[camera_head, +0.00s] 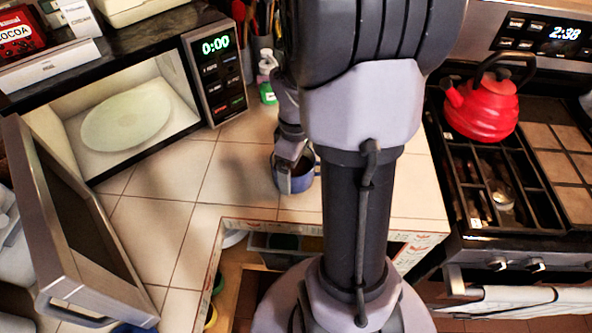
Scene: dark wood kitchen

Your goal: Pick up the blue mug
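The blue mug (303,182) stands on the tiled counter, just left of my arm's column. My gripper (286,168) points down at the mug, with one finger overlapping the mug's left side in the picture. The other finger and part of the mug's rim are hidden behind the gripper and arm. I cannot tell whether the fingers touch the mug or how far apart they are.
A microwave (192,72) with its door (75,240) open stands at left, a plate (126,122) inside. A green soap bottle (267,80) is behind the mug. A red kettle (482,107) sits on the stove at right. Tiled counter (160,190) left of the mug is clear.

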